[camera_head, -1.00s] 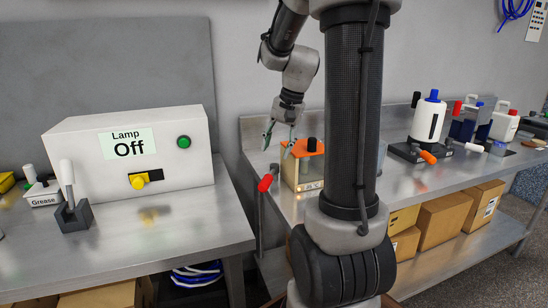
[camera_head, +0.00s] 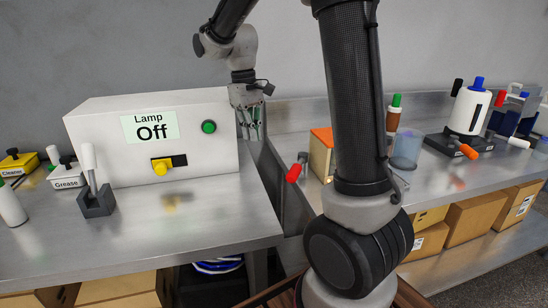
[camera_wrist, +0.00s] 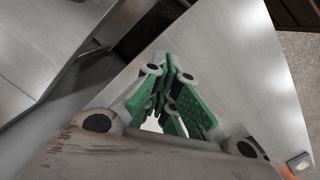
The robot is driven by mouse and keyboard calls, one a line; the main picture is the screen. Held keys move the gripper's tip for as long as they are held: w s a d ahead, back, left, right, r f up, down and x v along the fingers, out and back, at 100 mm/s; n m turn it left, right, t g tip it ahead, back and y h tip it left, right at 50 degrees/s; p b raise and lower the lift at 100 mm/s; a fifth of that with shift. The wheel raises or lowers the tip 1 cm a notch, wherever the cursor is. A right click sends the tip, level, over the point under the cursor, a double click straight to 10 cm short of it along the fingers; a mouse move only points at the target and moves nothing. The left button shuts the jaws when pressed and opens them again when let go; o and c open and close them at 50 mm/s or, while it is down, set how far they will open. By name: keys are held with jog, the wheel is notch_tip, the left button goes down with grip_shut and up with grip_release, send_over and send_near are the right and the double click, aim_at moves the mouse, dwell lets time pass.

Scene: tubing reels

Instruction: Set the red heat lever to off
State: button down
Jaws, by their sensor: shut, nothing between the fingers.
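A lever with a red handle (camera_head: 294,173) and a grey pivot is at the left end of the right-hand bench in the head view, beside an orange-topped box (camera_head: 322,152). Its handle slants down to the left. I cannot read any heat label or its setting. My gripper (camera_head: 252,130) is shut and empty. In the head view it appears left of the red lever and higher, by the right end of the white Lamp box. Its green fingers (camera_wrist: 172,85) are close together in the wrist view. The lever is not clearly seen there.
The white Lamp box (camera_head: 85,150), reading "Off", stands on the left bench (camera_head: 190,225). A gap separates the benches. On the right bench stand a clear cup (camera_head: 406,149), a bottle (camera_head: 393,123) and a white device with an orange lever (camera_head: 467,151). My arm column hides part of that bench.

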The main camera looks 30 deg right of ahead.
aim_at(298, 167)
jog(key=s+d+f+n+h, duration=0.1)
jog(key=s+d+f+n, duration=0.3)
jog(key=f, duration=0.5)
jog(key=shift+s+d+f+g, duration=0.2)
jog(key=shift+s+d+g, duration=0.25)
jog(key=shift+d, duration=0.5)
jog(key=shift+s+n, duration=0.1)
jog(key=shift+n, duration=0.2)
